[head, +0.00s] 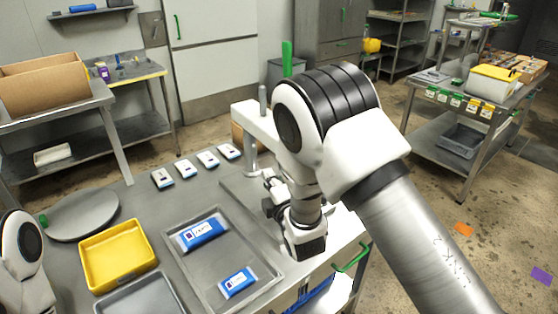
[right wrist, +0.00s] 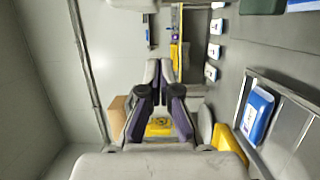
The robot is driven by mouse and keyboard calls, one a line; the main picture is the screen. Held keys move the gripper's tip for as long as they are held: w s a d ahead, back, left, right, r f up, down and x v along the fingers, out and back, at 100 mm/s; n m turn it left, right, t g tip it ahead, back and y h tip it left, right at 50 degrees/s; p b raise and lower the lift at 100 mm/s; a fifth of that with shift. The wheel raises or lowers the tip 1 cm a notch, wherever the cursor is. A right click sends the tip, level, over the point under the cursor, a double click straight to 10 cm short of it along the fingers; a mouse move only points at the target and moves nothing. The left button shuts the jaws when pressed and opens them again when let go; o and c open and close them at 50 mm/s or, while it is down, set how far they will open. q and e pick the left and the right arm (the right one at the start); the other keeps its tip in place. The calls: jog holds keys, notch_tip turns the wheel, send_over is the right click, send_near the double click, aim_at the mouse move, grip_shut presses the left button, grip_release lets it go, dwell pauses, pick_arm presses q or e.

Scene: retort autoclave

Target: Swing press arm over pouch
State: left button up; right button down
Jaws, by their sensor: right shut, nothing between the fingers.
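The white press arm (head: 246,116) with a grey upright handle stands on a grey post at the table's back edge; my right arm hides part of it. A blue-and-white pouch (head: 202,233) lies in the grey tray (head: 190,275), and a second pouch (head: 238,282) lies nearer its front. My right gripper (head: 268,206) is shut and empty, in front of the post and right of the tray. In the right wrist view its fingertips (right wrist: 159,68) are together, and a pouch (right wrist: 260,115) shows at the right. My left gripper is out of view; only my left arm shows.
Several small packs (head: 185,168) lie in a row at the table's back. A yellow bin (head: 118,255) and a round grey plate (head: 84,214) sit left of the tray. A green handle (head: 352,258) sticks out at the table's right side.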

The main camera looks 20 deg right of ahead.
jog(key=w+d+p, duration=0.2)
jog(key=w+d, duration=0.1)
jog(key=w, duration=0.1)
jog(key=shift+d+p, duration=0.3)
jog(key=shift+d, duration=0.05)
jog(key=shift+d+b, duration=0.8)
jog(key=shift+d, duration=0.35)
jog(key=shift+w, duration=0.1)
